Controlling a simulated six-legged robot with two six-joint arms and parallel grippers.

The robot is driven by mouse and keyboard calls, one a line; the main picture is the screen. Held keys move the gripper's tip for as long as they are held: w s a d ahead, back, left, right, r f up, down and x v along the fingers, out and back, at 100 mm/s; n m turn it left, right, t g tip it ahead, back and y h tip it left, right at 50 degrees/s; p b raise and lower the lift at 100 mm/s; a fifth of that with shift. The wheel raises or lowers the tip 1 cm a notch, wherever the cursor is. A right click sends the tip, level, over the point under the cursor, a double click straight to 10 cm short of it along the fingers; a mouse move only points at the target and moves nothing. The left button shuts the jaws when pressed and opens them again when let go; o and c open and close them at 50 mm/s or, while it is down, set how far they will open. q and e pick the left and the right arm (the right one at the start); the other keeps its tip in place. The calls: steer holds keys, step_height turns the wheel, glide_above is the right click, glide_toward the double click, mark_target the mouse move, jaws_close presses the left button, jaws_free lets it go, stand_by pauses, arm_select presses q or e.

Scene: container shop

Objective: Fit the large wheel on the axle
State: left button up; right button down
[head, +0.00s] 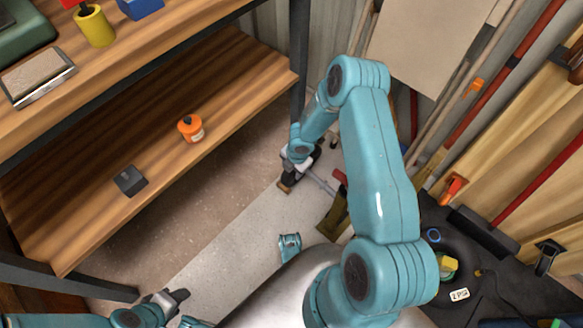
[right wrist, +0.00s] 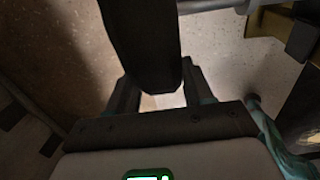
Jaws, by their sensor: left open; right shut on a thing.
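My right gripper (head: 297,164) reaches down beside the shelf's corner post. In the right wrist view its fingers are shut on a broad black thing (right wrist: 145,40), which looks like the large wheel seen edge-on. Its full outline is hidden, and in the head view only dark parts show at the gripper. A grey metal rod (head: 321,183), which may be the axle, runs just right of the gripper. It also shows at the top of the right wrist view (right wrist: 208,4). I cannot tell whether the wheel touches it. My left gripper (head: 174,300) is open and empty, low at the left.
A wooden shelf unit (head: 90,175) fills the left, with an orange bottle (head: 191,128) and a dark box (head: 130,180). A dark post (head: 299,70) stands close to my right gripper. Long-handled tools lean at the right. Concrete floor (head: 225,235) is clear between.

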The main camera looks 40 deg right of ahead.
steer(key=shift+s+f+b, duration=0.1)
steer(key=shift+s+b, duration=0.4)
steer(key=shift+b, duration=0.25)
stand_by(0.8)
steer(key=shift+s+d+f+b, duration=0.1)
steer(key=shift+s+b, duration=0.15)
steer(key=shift+b, duration=0.3)
steer(key=shift+s+d+f+b, duration=0.1)
steer(key=shift+s+b, duration=0.65)
steer(key=shift+s, duration=0.7)
